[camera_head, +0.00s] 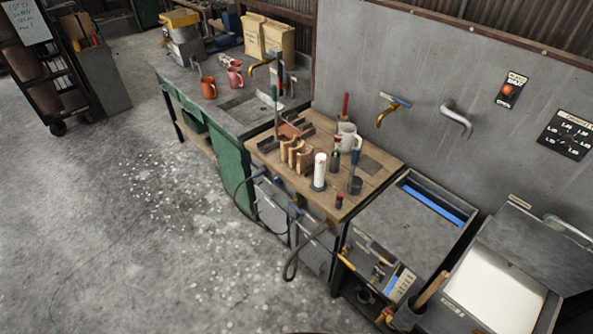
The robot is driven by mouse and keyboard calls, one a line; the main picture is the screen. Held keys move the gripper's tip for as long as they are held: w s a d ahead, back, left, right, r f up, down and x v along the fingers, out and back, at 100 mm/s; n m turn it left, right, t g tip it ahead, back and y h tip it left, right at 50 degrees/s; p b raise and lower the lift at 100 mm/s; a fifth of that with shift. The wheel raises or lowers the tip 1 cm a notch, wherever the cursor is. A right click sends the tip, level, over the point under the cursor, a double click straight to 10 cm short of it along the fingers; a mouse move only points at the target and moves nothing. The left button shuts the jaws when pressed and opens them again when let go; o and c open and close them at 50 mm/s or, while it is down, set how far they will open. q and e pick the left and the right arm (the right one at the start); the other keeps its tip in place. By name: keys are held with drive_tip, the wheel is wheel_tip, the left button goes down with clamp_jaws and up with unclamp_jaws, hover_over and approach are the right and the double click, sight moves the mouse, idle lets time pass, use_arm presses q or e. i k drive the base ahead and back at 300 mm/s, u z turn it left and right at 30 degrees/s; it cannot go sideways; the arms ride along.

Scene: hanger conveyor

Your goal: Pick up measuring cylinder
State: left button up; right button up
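A tall white cylinder on a blue base (320,170) stands upright near the front edge of the wooden-topped bench (378,187). It looks like the measuring cylinder, though any markings are too small to read. A dark upright tool with a blue top (355,172) stands close to its right, and a small dark bottle (335,160) stands just behind it. Neither of my grippers is in view, and nothing touches the cylinder from my side.
A small red-topped item (339,201) is at the bench's front corner.

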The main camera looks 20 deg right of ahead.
sight(318, 183)
drive_tip(key=z, duration=0.05)
drive_tip(key=i, duration=0.65)
drive_tip(key=z, duration=0.95)
drive_tip(key=i, duration=0.5)
drive_tip(key=z, duration=0.5)
